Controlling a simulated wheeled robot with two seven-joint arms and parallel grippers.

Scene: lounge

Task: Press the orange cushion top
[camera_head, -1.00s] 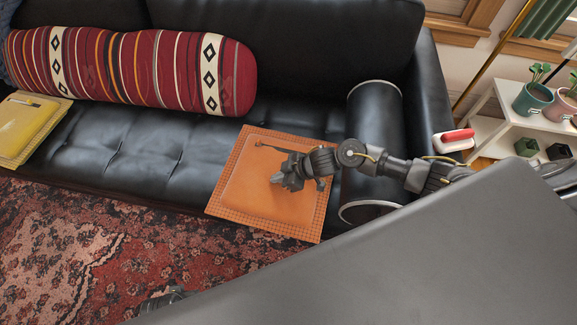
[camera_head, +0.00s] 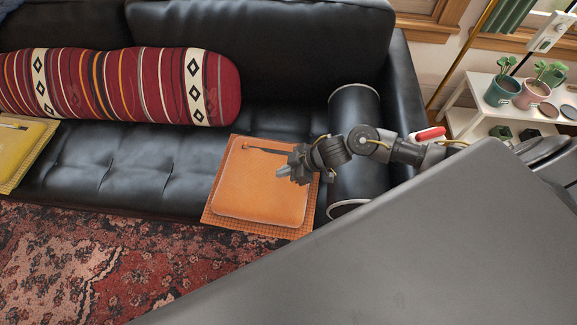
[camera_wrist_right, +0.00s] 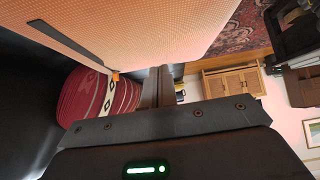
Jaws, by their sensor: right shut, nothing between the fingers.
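The orange cushion (camera_head: 250,190) lies on the right part of the black sofa seat, with a dark strap-like strip (camera_head: 265,150) near its back edge. My right gripper (camera_head: 283,172) is over the cushion's right part, shut and empty. I cannot tell from the head view whether it touches the surface. In the right wrist view the cushion (camera_wrist_right: 150,25) fills the top, and the shut fingers (camera_wrist_right: 158,75) are close to its edge. My left gripper is not in view.
A striped red bolster (camera_head: 120,85) lies along the sofa back, and a yellow cushion (camera_head: 22,150) is at the far left. A white shelf (camera_head: 480,95) with potted plants is at the right. A patterned rug (camera_head: 90,260) covers the floor.

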